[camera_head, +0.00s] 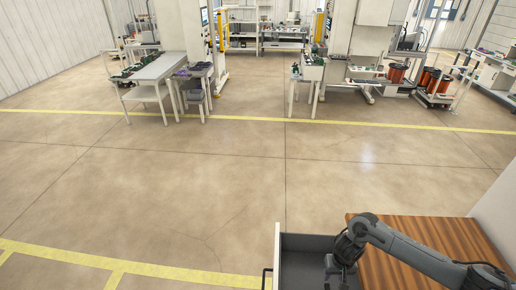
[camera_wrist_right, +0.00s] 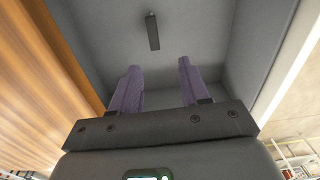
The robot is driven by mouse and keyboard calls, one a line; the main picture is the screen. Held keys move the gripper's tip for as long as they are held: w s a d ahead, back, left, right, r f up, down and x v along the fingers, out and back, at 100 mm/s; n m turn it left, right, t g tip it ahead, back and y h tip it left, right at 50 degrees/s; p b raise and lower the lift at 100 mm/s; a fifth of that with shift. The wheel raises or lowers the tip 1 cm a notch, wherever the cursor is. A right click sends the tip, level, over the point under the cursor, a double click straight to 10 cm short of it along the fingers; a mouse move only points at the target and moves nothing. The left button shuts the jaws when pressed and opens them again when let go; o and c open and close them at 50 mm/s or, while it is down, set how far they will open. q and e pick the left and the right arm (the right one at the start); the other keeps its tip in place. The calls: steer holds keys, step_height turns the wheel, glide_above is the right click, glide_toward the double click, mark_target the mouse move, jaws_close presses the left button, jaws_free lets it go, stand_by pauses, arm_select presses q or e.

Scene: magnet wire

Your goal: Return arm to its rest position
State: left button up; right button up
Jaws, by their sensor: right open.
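My right arm (camera_head: 415,255) comes in from the lower right in the head view, and its gripper (camera_head: 338,272) is over the open grey drawer (camera_head: 303,262). In the right wrist view the two purple fingers of the gripper (camera_wrist_right: 159,66) are spread apart with nothing between them. They point into the drawer. A small dark bar (camera_wrist_right: 153,31) lies on the drawer's grey floor, beyond the fingertips and apart from them. My left gripper is in neither view.
The drawer has a pale front panel (camera_head: 277,250) and a dark handle (camera_head: 266,279). A striped wooden top (camera_head: 397,275) lies right of the drawer under my arm. Open floor (camera_head: 200,190) stretches ahead. Workbenches (camera_head: 160,68) and shelves stand far off.

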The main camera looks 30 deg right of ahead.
steer(key=a+n+t, duration=0.1)
steer(key=a+n, duration=0.1)
steer(key=a, duration=0.5)
steer(key=a+r+n+t+y, duration=0.1)
steer(key=a+n+t, duration=0.1)
steer(key=a, duration=0.6)
steer(key=a+n+t, duration=0.2)
steer(key=a+n, duration=0.1)
steer(key=a, duration=0.5)
steer(key=shift+w+a+r+p, duration=0.25)
steer(key=shift+w+r+p, duration=0.05)
steer(key=shift+w, duration=0.1)
steer(key=s+d+r+n+g, duration=0.1)
steer(key=s+r, duration=0.9)
steer(key=s, duration=0.2)
steer(key=shift+s+g+h+p, duration=0.15)
steer(key=shift+g+h+p, duration=0.15)
steer(key=shift+h, duration=0.1)
